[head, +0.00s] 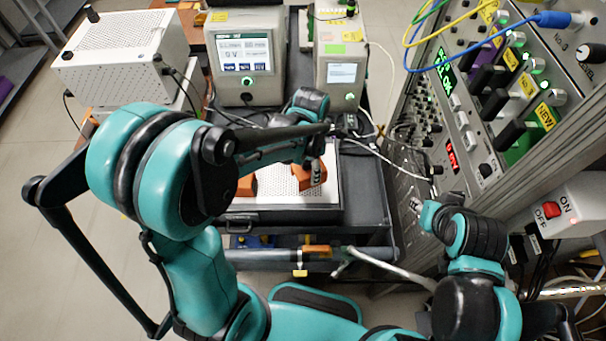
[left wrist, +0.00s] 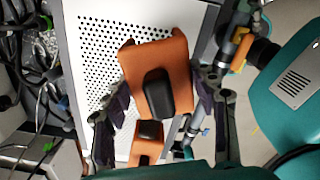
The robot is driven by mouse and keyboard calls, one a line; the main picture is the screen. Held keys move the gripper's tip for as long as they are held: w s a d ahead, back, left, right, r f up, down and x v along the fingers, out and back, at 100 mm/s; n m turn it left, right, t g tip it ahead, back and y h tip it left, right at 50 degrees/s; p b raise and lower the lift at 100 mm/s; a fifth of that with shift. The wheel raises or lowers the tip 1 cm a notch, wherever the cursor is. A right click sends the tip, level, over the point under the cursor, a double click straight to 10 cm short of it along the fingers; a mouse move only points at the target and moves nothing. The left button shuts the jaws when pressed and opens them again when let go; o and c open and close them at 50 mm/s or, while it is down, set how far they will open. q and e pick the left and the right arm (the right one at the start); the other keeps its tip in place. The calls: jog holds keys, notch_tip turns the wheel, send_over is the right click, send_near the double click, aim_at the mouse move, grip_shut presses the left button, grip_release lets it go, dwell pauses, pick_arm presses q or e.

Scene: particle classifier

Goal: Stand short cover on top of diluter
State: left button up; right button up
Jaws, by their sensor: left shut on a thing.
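An orange cover with a black handle (left wrist: 155,55) sits between the two fingers of my left gripper (left wrist: 160,98) in the left wrist view. The gripper is shut on this cover, which is partly hidden behind the arm in the head view (head: 312,174). The cover is over a white perforated top (left wrist: 95,40). I cannot tell whether it touches it. A second orange cover (left wrist: 146,150) with a dark handle is beside it, partly hidden behind my arm in the head view (head: 247,185). No label shows which device is the diluter. My right gripper's fingers are not visible.
A white perforated box (head: 120,55) stands at the back left. Two grey instruments with screens (head: 243,85) (head: 341,95) stand behind the cart. A tall rack with knobs and cables (head: 450,125) closes off the right. Loose cables cross the cart's right side.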

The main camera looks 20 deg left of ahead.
aim_at(304, 176)
pick_arm(q)
jog(key=shift+a+f, duration=0.45)
jog(key=shift+a, duration=0.25)
jog(key=shift+f+b, duration=0.5)
jog(key=shift+f, duration=1.45)
jog(key=shift+s, duration=0.1)
jog(key=shift+f, duration=0.15)
jog(key=o, duration=1.2)
jog(key=shift+o, duration=0.2)
